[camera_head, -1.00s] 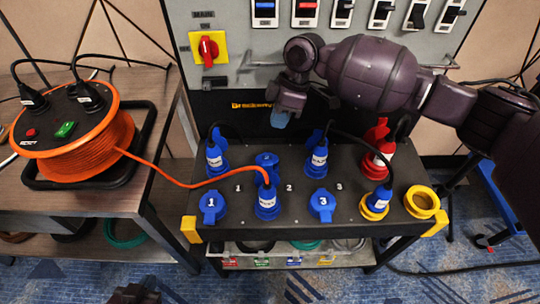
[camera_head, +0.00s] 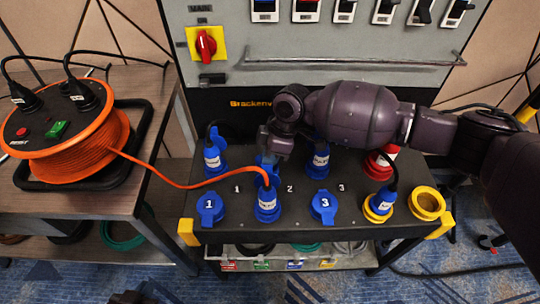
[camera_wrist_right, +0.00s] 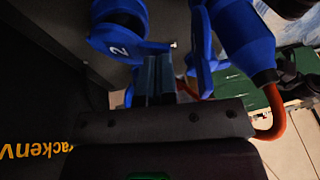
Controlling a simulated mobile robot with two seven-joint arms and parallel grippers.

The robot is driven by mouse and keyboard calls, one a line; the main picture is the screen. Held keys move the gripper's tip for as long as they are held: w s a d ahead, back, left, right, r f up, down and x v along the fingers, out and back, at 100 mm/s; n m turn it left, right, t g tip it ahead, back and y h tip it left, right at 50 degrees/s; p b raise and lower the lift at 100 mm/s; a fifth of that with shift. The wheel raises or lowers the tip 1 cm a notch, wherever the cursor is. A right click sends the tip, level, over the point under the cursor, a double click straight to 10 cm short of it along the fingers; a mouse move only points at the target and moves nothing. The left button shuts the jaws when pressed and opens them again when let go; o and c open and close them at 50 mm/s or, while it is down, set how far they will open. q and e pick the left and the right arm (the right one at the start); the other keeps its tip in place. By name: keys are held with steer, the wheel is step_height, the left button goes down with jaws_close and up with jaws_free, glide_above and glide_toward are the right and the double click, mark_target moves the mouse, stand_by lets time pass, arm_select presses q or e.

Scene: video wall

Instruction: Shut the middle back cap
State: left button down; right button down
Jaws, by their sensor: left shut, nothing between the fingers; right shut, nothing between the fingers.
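The middle back cap is blue and marked 2. It shows in the right wrist view (camera_wrist_right: 119,49), beside my fingers; whether it lies fully flat on its socket is unclear. In the head view my right gripper (camera_head: 268,159) covers most of it. My right gripper's fingertips (camera_wrist_right: 153,78) are shut with nothing between them, close to the cap; contact is unclear. My left gripper (camera_head: 134,297) is shut at the bottom edge of the head view, away from the panel.
A blue plug (camera_head: 267,200) with an orange cable sits in the front middle socket, also in the wrist view (camera_wrist_right: 245,38). Blue caps 1 (camera_head: 210,208) and 3 (camera_head: 323,207) flank it. Other plugs stand in the back row. An orange reel (camera_head: 72,140) stands left.

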steer(key=shift+s+f, duration=0.8)
steer(key=shift+f, duration=0.1)
steer(key=shift+r, duration=0.1)
steer(key=shift+r+p, duration=0.55)
steer(key=shift+r, duration=0.2)
